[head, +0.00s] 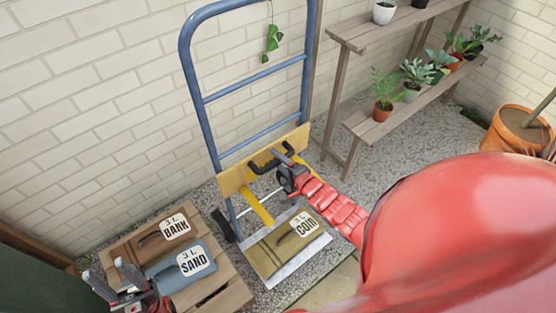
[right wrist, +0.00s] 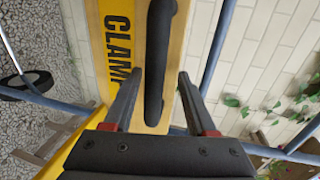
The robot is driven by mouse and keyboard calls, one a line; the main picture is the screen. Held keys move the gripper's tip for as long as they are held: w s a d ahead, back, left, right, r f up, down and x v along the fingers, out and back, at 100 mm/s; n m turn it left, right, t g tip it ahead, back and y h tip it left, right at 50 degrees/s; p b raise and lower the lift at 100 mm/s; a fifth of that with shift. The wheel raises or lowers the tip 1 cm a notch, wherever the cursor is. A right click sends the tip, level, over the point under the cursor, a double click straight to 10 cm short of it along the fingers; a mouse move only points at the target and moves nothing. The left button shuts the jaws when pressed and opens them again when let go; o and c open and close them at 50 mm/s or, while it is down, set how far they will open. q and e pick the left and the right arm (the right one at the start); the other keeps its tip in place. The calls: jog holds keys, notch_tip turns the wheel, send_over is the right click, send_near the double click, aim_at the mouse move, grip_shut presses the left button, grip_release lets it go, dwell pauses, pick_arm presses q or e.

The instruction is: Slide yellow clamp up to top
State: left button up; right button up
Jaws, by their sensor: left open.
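The yellow clamp (head: 234,181) is a board across the lower part of the blue hand truck (head: 189,70), with a black handle (head: 266,161) on its front. In the right wrist view the clamp (right wrist: 115,15) shows part of its lettering, and the handle (right wrist: 160,45) runs between my fingers. My right gripper (head: 277,158) is at the handle, its fingers (right wrist: 161,75) apart on either side with gaps visible. My left gripper (head: 105,270) is open and empty at the lower left, beside the bags.
A bag labelled COIN (head: 270,254) lies on the truck's toe plate. BARK (head: 150,240) and SAND (head: 172,273) bags lie on a wooden crate (head: 233,297) at left. A plant shelf (head: 356,122) stands at right. A vine (head: 272,40) hangs near the truck's top.

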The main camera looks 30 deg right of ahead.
jog(key=shift+s, duration=0.15)
jog(key=p+v, duration=0.4)
jog(key=v, duration=1.3)
jog(key=shift+p, duration=0.4)
jog(key=shift+s+f, duration=0.1)
